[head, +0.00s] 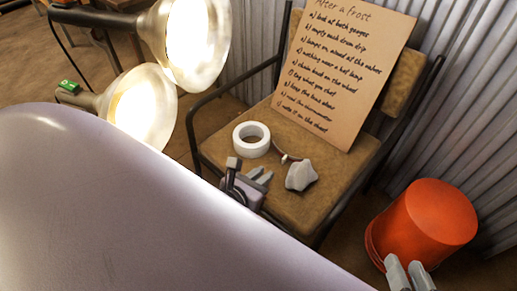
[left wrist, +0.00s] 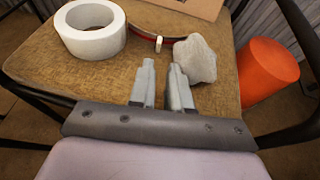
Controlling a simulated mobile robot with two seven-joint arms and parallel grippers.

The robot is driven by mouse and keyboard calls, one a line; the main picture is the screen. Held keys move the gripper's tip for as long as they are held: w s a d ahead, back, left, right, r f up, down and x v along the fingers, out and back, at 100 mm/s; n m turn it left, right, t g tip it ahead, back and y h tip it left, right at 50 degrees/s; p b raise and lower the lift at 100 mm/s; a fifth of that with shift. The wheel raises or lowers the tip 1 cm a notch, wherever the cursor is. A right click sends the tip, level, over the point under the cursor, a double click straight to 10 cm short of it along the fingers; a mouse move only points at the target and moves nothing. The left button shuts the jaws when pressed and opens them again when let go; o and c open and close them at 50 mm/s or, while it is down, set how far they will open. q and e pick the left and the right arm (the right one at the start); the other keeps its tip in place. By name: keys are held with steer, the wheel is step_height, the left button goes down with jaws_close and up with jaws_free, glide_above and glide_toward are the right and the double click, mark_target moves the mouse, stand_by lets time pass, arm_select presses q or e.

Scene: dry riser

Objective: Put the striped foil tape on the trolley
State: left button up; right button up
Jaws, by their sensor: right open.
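A plain white tape roll (head: 251,139) lies flat on the seat of a chair; I see no stripes on it. It also shows at the upper left in the left wrist view (left wrist: 91,43). No trolley is recognisable in either view. My left gripper (head: 264,176) is open and empty over the front of the seat, just nearer than the roll; its two fingers show apart in the left wrist view (left wrist: 161,66). My right gripper (head: 408,266) is open at the lower right of the head view, in front of an orange bucket.
A handwritten board (head: 343,70) leans on the backrest. Two lit lamps (head: 195,40) stand at the left. The orange bucket (head: 436,212) is upside down right of the chair.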

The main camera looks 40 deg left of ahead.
arm_select(q)
steer(key=s+d+r+m+t+h, duration=0.1)
steer(key=d+r+m+t+h, duration=0.2)
steer(key=r+m, duration=0.4)
steer(key=s+d+r+m+t+h, duration=0.15)
steer(key=d+r+m, duration=0.25)
steer(key=m, duration=0.6)
steer(key=s+d+f+m+g+h, duration=0.1)
steer(key=s+d+f+m+g, duration=0.1)
steer(key=m, duration=0.9)
steer(key=s+d+f+m+g+h, duration=0.1)
steer(key=d+f+m+g, duration=0.1)
steer(key=m, duration=0.9)
steer(key=shift+s+d+f+g, duration=0.25)
steer(key=shift+s+d+g, duration=0.15)
steer(key=shift+d+g, duration=0.65)
